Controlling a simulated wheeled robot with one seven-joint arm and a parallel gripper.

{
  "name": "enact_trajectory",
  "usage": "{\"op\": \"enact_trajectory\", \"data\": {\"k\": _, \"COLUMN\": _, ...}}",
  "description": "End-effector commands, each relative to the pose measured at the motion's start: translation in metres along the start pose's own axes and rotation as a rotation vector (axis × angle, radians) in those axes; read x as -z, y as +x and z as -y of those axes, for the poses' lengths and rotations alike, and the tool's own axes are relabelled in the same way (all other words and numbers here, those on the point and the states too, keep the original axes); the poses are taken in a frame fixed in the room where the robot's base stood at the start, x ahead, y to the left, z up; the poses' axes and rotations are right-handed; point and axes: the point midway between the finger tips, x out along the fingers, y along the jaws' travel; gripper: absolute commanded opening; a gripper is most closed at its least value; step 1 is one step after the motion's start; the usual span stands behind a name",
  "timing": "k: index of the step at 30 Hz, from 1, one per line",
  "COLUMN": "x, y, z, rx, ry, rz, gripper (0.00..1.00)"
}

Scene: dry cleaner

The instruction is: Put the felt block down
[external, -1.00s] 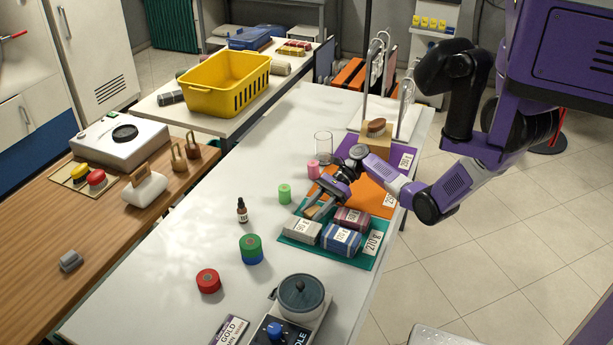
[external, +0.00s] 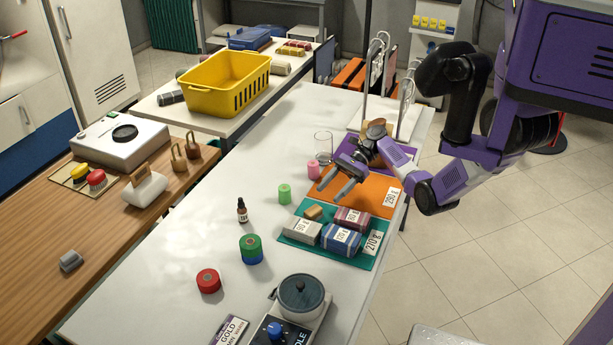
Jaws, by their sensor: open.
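A small tan block (external: 314,212), which looks like the felt block, rests on the teal mat (external: 298,235) near its far left corner. It lies behind a grey block labelled 90 g (external: 301,230) and left of a maroon striped bundle (external: 352,218). A blue striped bundle labelled 120 g (external: 341,239) is also on the mat. My gripper (external: 334,190) is open with nothing between its fingers. It is apart from the tan block, above and behind it, over the left part of the orange mat (external: 374,190).
Pink (external: 313,169) and green (external: 285,194) cylinders and a clear glass (external: 324,146) stand close to my gripper's left. The table's left side has free room.

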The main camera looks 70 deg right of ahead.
Motion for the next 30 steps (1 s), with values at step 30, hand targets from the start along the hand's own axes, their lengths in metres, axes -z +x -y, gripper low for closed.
{"op": "enact_trajectory", "data": {"k": 30, "x": -0.002, "y": -0.039, "z": 0.010, "rx": 0.035, "ry": 0.002, "rz": -0.042, "gripper": 0.57}}
